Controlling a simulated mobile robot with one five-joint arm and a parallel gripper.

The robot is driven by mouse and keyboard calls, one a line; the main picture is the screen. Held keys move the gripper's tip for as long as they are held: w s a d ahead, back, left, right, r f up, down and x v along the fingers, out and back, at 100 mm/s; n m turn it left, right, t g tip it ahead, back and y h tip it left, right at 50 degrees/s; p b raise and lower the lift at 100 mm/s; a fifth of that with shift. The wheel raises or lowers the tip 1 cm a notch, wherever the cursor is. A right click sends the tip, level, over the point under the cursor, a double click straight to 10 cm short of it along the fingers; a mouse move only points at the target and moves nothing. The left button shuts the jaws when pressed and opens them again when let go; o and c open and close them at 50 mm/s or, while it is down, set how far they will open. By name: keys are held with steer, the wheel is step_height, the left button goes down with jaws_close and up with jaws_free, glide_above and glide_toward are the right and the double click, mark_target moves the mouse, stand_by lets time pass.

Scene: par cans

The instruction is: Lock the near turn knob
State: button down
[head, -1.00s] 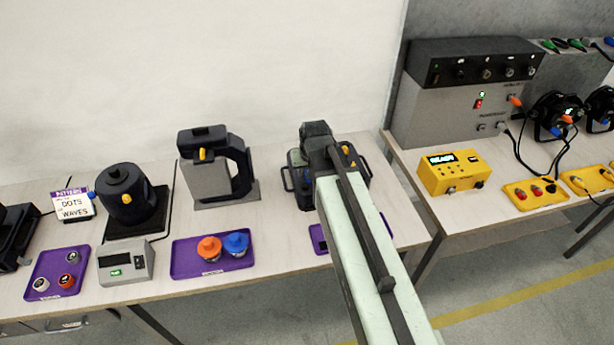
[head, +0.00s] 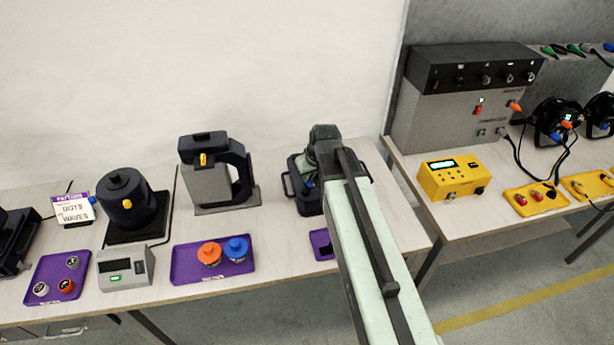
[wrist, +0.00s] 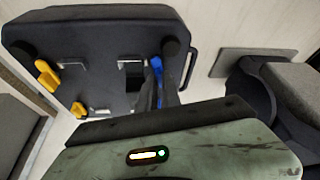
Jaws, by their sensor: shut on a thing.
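A black fixture box (head: 292,186) with side handles stands at the back of the bench, mostly behind my arm.
A purple tray (head: 320,243) lies in front of the fixture, partly behind my arm. Left of the fixture stands a grey and black machine (head: 208,185); it also shows in the wrist view (wrist: 295,90). Another purple tray (head: 185,265) holds orange and blue capped jars.

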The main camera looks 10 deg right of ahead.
steer(key=n, duration=0.1)
steer(key=n+y, duration=0.1)
steer(key=n, duration=0.1)
steer(key=shift+w+d+n+g, duration=0.15)
steer(key=shift+d+n+g, duration=0.05)
steer(key=shift+n+g, duration=0.1)
steer(key=n, duration=0.1)
steer(key=n+g+y, duration=0.1)
steer(key=n, duration=0.1)
steer(key=shift+w+d+n, duration=0.1)
steer(key=shift+w+n, duration=0.05)
steer(key=shift+n, duration=0.15)
steer(key=n, duration=0.2)
steer(key=n+g+y, duration=0.1)
steer(key=n, duration=0.1)
steer(key=shift+w+n+g, duration=0.15)
steer(key=shift+n+g, duration=0.15)
steer(key=shift+d+n+g, duration=0.1)
steer(key=shift+n+g, duration=0.5)
steer(key=shift+n, duration=1)
steer(key=c, duration=1.5)
jaws_free()
steer(key=shift+c, duration=0.2)
